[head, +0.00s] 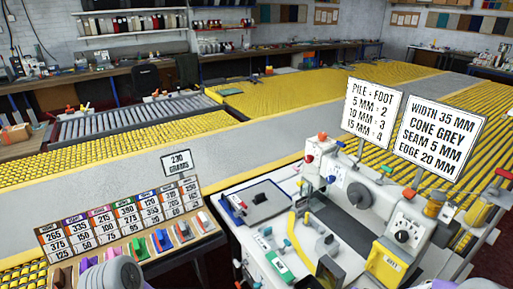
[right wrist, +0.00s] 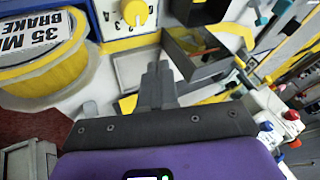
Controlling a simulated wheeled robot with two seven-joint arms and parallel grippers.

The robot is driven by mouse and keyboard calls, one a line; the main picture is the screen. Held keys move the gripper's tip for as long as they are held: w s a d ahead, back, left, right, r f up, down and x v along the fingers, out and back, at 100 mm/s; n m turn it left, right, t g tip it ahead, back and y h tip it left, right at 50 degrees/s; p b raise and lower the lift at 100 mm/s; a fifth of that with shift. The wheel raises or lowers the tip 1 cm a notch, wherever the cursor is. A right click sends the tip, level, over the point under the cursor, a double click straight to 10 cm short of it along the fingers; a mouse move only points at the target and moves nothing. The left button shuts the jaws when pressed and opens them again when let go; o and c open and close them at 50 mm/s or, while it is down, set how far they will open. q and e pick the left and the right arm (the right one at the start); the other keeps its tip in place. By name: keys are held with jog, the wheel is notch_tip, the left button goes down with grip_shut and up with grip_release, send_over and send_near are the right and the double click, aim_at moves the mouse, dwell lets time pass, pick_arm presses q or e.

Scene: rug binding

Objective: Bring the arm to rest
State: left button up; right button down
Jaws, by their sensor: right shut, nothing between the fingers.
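My right gripper (right wrist: 157,75) shows in the right wrist view, its two grey fingers pressed together with nothing between them. It points at the machine bench, in front of a white panel with a yellow knob (right wrist: 138,13). Its distance from the panel is hard to judge. A grey open box (right wrist: 184,62) with an orange piece inside lies just right of the fingertips. My left gripper is not in view.
A yellow-rimmed round holder (right wrist: 75,80) labelled 35 MM BRAKE stands left of the fingers. In the head view, the sewing machine (head: 355,190) and two sign boards (head: 372,110) stand at right. A sloped rack of weight cards (head: 125,232) is at lower left.

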jog(key=shift+n+g+y, duration=0.5)
jog(key=shift+n+g, duration=0.1)
jog(key=shift+n, duration=0.1)
jog(key=a+f, duration=0.4)
jog(key=f, duration=0.1)
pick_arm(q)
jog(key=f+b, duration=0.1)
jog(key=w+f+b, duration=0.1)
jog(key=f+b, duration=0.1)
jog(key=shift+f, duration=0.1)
pick_arm(e)
jog(key=s+a+f+n+g+y, duration=0.3)
jog(key=s+a+f+n+g, duration=0.1)
jog(key=s+a+f, duration=1)
jog(key=shift+s+a+f+n+g, duration=0.4)
jog(key=shift+a+f+n, duration=0.1)
jog(key=shift+a, duration=0.15)
